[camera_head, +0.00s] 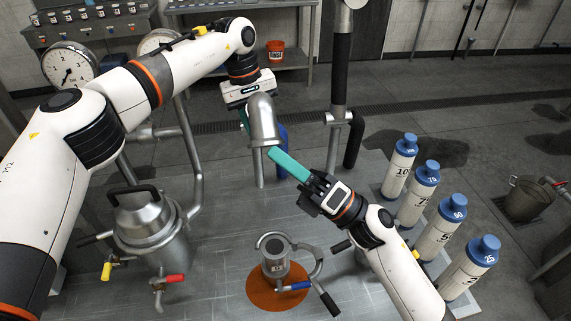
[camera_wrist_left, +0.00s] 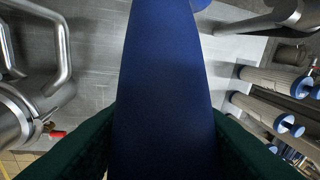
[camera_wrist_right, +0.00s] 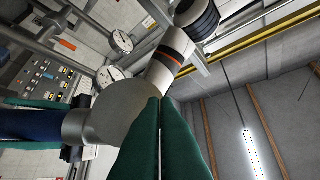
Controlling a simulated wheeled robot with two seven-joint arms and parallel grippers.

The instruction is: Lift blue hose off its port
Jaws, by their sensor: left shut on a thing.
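The blue hose (camera_head: 283,150) hangs behind a grey metal elbow pipe (camera_head: 262,118) in the head view. My left gripper (camera_head: 243,118) is mostly hidden behind that elbow. In the left wrist view the blue hose (camera_wrist_left: 165,80) fills the space between its green fingers, which are shut on it. The right wrist view also shows the hose (camera_wrist_right: 30,123) between those fingers, beside the grey elbow (camera_wrist_right: 98,118). My right gripper (camera_head: 275,153) has its teal fingers together and empty, tips close to the elbow's lower part. I cannot tell whether they touch it. The hose's port is not clearly visible.
A black hose (camera_head: 353,140) hangs from a pipe to the right. A jacketed vessel (camera_head: 150,220) stands left. A small metal vessel (camera_head: 275,258) sits on an orange mat (camera_head: 262,298). Several blue-capped bottles (camera_head: 402,168) stand right, near a bucket (camera_head: 528,198).

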